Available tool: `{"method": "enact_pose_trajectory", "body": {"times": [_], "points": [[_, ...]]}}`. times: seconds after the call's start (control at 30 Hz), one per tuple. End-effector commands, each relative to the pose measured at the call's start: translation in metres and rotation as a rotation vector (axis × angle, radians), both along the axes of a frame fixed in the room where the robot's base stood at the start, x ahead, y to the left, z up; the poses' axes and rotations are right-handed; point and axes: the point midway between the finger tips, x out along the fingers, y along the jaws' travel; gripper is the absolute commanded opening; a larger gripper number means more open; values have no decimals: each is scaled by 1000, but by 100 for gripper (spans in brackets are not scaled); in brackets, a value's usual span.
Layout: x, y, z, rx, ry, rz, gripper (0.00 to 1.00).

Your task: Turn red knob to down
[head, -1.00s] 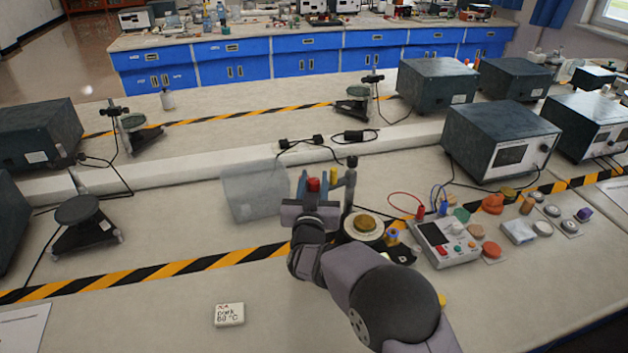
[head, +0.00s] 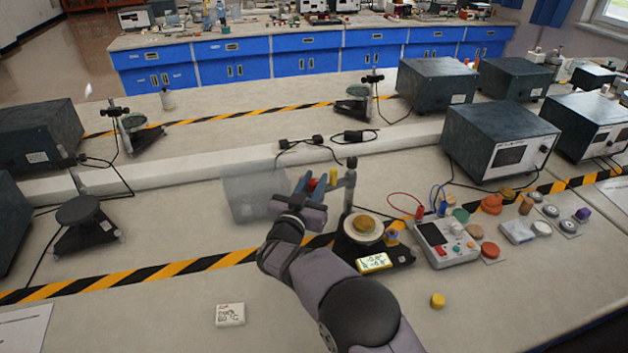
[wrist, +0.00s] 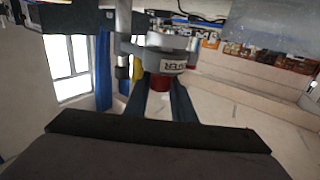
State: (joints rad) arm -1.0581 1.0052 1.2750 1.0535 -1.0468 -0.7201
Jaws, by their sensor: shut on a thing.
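The red knob (head: 312,184) sits between the blue fingers of my gripper (head: 314,182), high beside the upright post (head: 349,190) of a black-based instrument (head: 395,254). In the wrist view the red knob (wrist: 160,84) shows between the dark blue fingers of my gripper (wrist: 160,80). My gripper is shut on it and tilted in the head view. A grey round body (wrist: 165,63) with a partly readable label is just beyond the knob. The fingers hide the knob's sides, and I cannot read its pointing direction. A lit yellow display (head: 374,262) shows small digits, too blurred to read surely.
A yellow piece (head: 333,174) is close beside the knob. A clear bin (head: 240,195) stands left of my gripper. A grey control box (head: 447,243) and several small coloured parts lie to the right. A small white box (head: 229,314) is in front, with bare bench around it.

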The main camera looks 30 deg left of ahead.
Motion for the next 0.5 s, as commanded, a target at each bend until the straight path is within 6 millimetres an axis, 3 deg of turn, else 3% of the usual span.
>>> {"method": "enact_pose_trajectory", "body": {"times": [0.5], "points": [[0,1,-2,3,0,-214,1]]}}
